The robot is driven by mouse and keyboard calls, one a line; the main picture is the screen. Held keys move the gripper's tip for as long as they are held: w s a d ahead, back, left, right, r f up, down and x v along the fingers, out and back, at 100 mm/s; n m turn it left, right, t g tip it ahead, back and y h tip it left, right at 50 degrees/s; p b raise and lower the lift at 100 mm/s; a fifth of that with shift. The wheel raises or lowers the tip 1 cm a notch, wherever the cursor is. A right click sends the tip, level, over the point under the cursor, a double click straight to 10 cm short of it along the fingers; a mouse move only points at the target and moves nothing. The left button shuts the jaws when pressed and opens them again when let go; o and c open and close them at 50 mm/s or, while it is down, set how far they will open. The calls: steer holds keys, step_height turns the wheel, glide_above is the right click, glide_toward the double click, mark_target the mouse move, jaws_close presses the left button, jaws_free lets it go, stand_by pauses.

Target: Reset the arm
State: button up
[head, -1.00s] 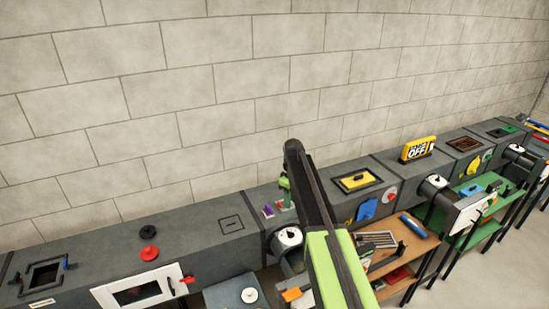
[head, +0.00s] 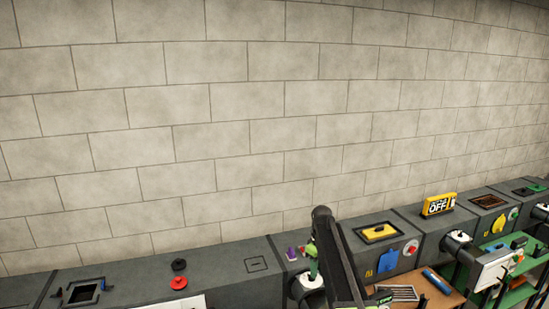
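My arm (head: 340,260) rises from the bottom edge, right of the middle, as a dark link with a green part beside it. It stands in front of the grey duct line. The fingertips of my gripper cannot be made out, so neither its opening nor anything held in it shows. The arm hides part of the duct behind it.
A long grey duct (head: 220,262) runs along the block wall (head: 250,130). On it are a red knob (head: 178,283), a purple piece (head: 292,253), a yellow-framed hatch (head: 379,232) and a yellow OFF sign (head: 438,204). A wooden shelf (head: 432,296) and a green shelf (head: 512,297) stand at right.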

steer(key=s+f+m+b, duration=0.4)
steer(key=s+f+b, duration=0.4)
steer(key=s, duration=0.5)
steer(key=s+f+m+b, duration=0.5)
steer(key=s+f+b, duration=0.4)
steer(key=s, duration=0.5)
steer(key=shift+s+d+f, duration=0.15)
steer(key=shift+d+f, duration=0.05)
steer(key=shift+f, duration=0.35)
steer(key=shift+a, duration=0.3)
